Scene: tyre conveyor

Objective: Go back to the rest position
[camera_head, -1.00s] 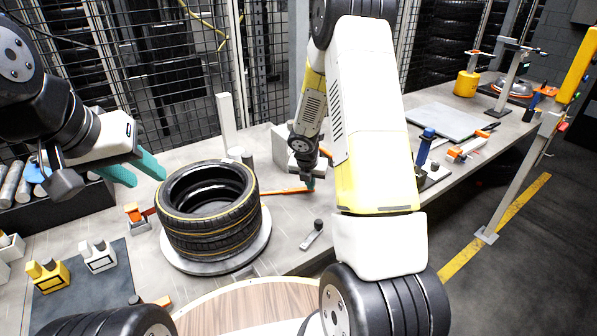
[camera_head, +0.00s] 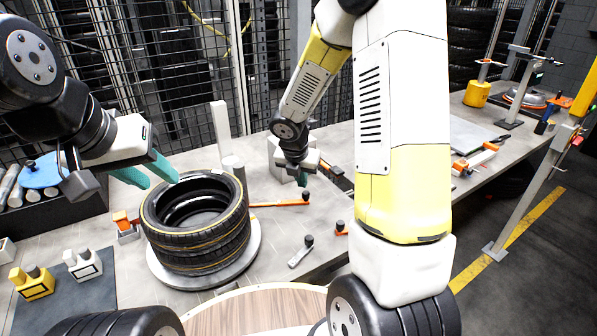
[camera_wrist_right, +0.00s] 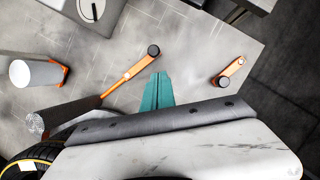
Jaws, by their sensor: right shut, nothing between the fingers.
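Two stacked black tyres with yellow lines (camera_head: 195,225) lie flat on a round grey plate (camera_head: 170,273) on the bench. My left gripper (camera_head: 149,174) is open beside the upper left rim of the tyres, with its teal fingers apart and empty. My right gripper (camera_head: 302,179) is over the bench to the right of the tyres, partly hidden by its own wrist. In the right wrist view its teal fingers (camera_wrist_right: 157,90) are shut together with nothing between them. They point beside an orange lever with a black knob (camera_wrist_right: 128,73) and are apart from it.
A second short orange lever (camera_wrist_right: 229,72) is right of the right fingers. A grey lever (camera_head: 302,250) lies near the bench's front edge. Yellow and white blocks (camera_head: 33,282) stand on a dark mat at left. A wire fence (camera_head: 180,90) closes the back.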

